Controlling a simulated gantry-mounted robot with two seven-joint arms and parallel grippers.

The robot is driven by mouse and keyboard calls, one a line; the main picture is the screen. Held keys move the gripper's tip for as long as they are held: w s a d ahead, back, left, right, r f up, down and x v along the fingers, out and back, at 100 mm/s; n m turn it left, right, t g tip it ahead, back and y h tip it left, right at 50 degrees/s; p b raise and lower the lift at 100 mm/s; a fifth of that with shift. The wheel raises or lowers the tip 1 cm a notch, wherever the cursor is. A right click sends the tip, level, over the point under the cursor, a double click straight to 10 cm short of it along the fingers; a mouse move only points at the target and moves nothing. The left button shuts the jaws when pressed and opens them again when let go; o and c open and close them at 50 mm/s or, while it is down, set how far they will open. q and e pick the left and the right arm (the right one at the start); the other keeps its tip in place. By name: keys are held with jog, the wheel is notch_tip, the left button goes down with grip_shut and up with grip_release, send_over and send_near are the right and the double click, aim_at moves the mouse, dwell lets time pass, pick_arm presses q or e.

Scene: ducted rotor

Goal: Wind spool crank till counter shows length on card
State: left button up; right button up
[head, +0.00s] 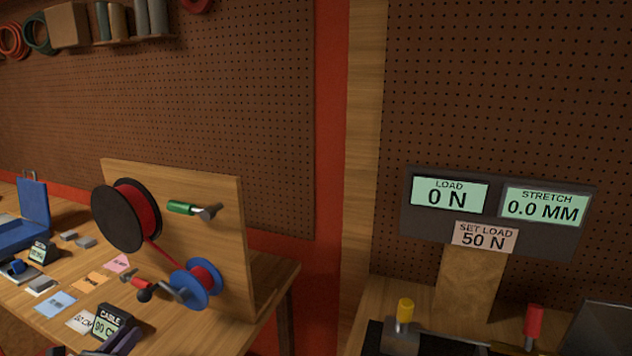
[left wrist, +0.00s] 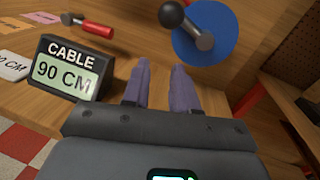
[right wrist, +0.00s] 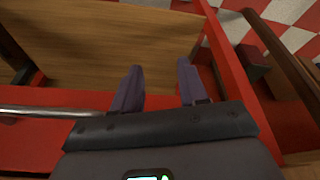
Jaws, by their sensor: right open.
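A blue spool (head: 207,287) with red cable is mounted on the upright wooden board; its crank has a black knob (head: 144,295). In the left wrist view the crank knob (left wrist: 171,14) lies beyond the fingertips, in front of the blue spool disc (left wrist: 212,15). The counter (head: 108,322) reads CABLE 90 CM, clear in the left wrist view (left wrist: 68,68). A white card (head: 80,321) lies beside it; its first digit is hard to read. My left gripper (left wrist: 161,65) is open and empty, short of the knob. My right gripper (right wrist: 160,68) is open and empty.
A large black reel (head: 125,215) of red cable and a green-handled part (head: 190,208) are on the board (head: 225,230). A red-handled tool (left wrist: 92,27) and coloured cards lie on the bench. A load display (head: 495,210) stands at right. A metal rod (right wrist: 50,112) crosses the right wrist view.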

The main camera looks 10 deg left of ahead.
pick_arm(q)
jog(key=shift+s, duration=0.15)
dwell(0.3)
jog(key=s+p, duration=0.1)
jog(key=p, duration=0.1)
jog(key=s+p, duration=0.4)
jog(key=shift+a, duration=0.4)
